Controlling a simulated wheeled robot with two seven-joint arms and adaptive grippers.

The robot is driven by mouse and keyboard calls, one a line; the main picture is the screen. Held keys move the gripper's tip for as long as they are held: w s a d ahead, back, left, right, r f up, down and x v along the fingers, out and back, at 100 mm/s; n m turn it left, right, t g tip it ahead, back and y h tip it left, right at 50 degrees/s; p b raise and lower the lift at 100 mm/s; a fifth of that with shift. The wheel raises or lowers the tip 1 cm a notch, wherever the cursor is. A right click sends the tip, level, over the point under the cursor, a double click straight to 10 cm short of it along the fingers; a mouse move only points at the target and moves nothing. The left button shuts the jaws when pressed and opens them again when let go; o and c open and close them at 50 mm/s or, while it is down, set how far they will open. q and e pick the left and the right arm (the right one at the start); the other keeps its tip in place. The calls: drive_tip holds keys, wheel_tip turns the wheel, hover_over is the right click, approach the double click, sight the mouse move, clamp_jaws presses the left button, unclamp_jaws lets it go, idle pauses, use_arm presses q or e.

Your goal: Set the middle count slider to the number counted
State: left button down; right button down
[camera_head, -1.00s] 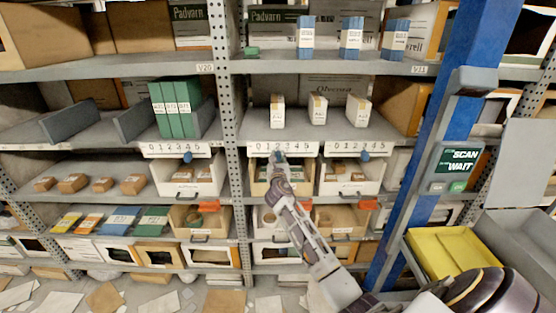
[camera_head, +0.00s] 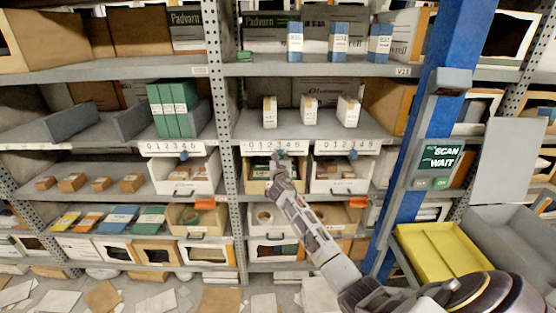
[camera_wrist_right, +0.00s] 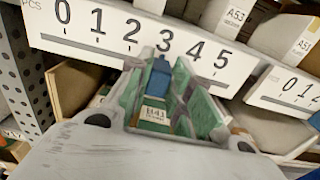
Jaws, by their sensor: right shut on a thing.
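The middle count slider is a white strip (camera_head: 248,147) numbered 0 to 5 on the shelf edge above the middle bin. Its blue knob (camera_wrist_right: 159,78) shows in the right wrist view, just below the 3. My right gripper (camera_head: 278,160) is at this strip, shut on the knob, and hides most of it in the head view. Three small white-and-orange boxes, (camera_head: 269,112), (camera_head: 309,109) and (camera_head: 348,111), stand on the shelf above. My left gripper is not in view.
Similar strips with blue knobs lie to the left (camera_head: 160,149) and right (camera_head: 335,147). A blue upright post (camera_head: 408,180) with a SCAN WAIT panel (camera_head: 437,157) and a yellow tray (camera_head: 412,240) stand to the right. Open bins sit below the strips.

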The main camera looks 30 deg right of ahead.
drive_tip(key=shift+s+d+p, duration=0.45)
drive_tip(key=shift+s+d, duration=0.1)
drive_tip(key=shift+d, duration=0.3)
drive_tip(key=shift+s+d+p, duration=0.45)
drive_tip(key=shift+s+d, duration=0.05)
drive_tip(key=shift+d, duration=0.3)
drive_tip(key=c, duration=1.3)
unclamp_jaws()
drive_tip(key=shift+v, duration=6)
